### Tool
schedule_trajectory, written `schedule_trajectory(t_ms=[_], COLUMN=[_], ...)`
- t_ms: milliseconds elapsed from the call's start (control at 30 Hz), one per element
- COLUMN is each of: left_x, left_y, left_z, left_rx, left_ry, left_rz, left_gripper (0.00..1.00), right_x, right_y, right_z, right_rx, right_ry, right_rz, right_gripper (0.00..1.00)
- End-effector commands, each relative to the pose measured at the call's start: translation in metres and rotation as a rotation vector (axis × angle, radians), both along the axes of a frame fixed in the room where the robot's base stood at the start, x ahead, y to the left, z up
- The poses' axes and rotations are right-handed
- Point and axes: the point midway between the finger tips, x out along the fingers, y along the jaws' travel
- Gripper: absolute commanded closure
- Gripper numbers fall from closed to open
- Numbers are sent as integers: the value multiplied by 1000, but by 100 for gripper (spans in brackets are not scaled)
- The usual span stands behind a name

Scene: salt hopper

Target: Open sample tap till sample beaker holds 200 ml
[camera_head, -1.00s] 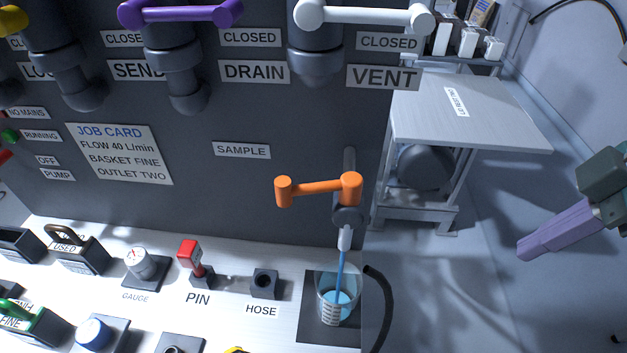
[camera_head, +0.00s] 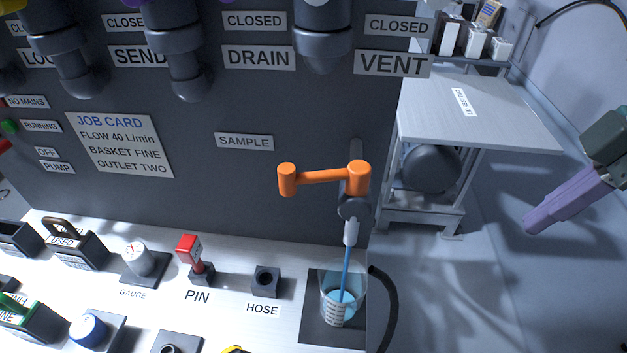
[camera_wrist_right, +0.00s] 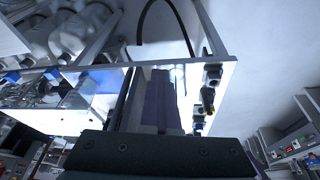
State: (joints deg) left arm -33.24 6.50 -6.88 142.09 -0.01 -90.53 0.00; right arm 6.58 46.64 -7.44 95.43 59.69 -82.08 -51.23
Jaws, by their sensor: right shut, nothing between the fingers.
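The orange sample tap handle (camera_head: 324,178) sits on the dark panel, beside the SAMPLE label (camera_head: 244,142). Blue liquid runs from the pale spout (camera_head: 351,232) below it. The stream falls into the clear sample beaker (camera_head: 343,296), which stands upright on a dark pad (camera_head: 313,322). The beaker holds blue liquid in its lower part; its marks are too small to read. My right gripper (camera_head: 528,227), with purple fingers, is shut and empty, well to the right of the tap and touching nothing. Its fingers also show in the right wrist view (camera_wrist_right: 162,100). My left gripper is not in view.
A grey table (camera_head: 480,110) stands behind at the right. A black hose (camera_head: 386,310) curves beside the beaker. The red pin (camera_head: 190,250), hose socket (camera_head: 266,281) and gauge (camera_head: 138,260) are on the white bench. The floor around my right gripper is clear.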

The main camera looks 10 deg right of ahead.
Motion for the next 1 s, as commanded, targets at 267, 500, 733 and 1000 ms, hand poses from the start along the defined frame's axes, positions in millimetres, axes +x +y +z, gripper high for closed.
schedule_trajectory(t_ms=[267, 500, 733, 1000], left_x=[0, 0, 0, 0], left_y=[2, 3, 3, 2], left_z=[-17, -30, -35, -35], left_rx=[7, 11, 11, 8], left_ry=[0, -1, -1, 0], left_rz=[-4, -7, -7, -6], left_gripper=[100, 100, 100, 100], right_x=[16, 29, 35, 35], right_y=[-4, -7, -9, -9], right_z=[-2, -3, -1, 0], right_rx=[0, 0, 0, 1], right_ry=[-1, 0, 0, 1], right_rz=[71, 132, 171, 174], right_gripper=[100, 100, 100, 100])
